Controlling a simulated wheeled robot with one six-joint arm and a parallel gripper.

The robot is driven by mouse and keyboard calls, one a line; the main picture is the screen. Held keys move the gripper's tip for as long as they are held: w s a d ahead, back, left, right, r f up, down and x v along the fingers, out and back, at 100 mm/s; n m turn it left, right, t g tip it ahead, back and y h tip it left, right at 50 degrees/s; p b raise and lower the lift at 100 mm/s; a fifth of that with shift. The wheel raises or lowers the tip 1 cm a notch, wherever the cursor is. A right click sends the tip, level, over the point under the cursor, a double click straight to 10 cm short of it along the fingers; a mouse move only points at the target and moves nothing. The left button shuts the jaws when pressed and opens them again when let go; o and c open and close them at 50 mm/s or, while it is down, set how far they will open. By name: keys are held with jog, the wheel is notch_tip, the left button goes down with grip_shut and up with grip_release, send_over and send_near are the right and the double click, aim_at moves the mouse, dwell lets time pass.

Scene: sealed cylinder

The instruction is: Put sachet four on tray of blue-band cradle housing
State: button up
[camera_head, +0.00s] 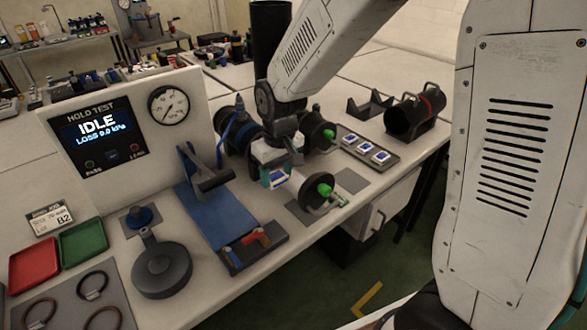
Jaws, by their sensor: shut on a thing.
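The blue-band housing (237,130), a dark cylinder, lies in its cradle behind my gripper. A dark round end piece with a green knob (323,190) is in front of my gripper, above a grey mat. Another green-knobbed end (318,131) is behind and to the right. My gripper (272,178) points down between these parts, low over the table. Three white-and-blue sachets (364,147) lie in a row on a dark rack (394,161).
A red-band housing (410,117) and an empty black cradle (369,105) stand at the back right. A blue-topped stand (215,215), a gauge panel (130,112), and red (34,263) and green (84,241) trays are left. A bare grey mat (351,181) lies right.

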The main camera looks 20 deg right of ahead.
jog(key=w+d, duration=0.2)
jog(key=d, duration=0.1)
jog(key=w+d, duration=0.1)
jog(key=w, duration=0.1)
jog(key=shift+w+d+f, duration=0.1)
jog(key=shift+d+f, duration=0.15)
jog(key=shift+d, duration=0.05)
jog(key=shift+w+d+f, duration=0.2)
jog(key=shift+f, duration=0.7)
jog(key=shift+w+d+f, duration=0.15)
jog(key=shift+d+f, duration=0.05)
jog(key=shift+f, duration=0.7)
jog(key=shift+f, duration=0.25)
jog(key=o, duration=0.9)
jog(key=shift+o, duration=0.2)
jog(key=shift+s, duration=0.1)
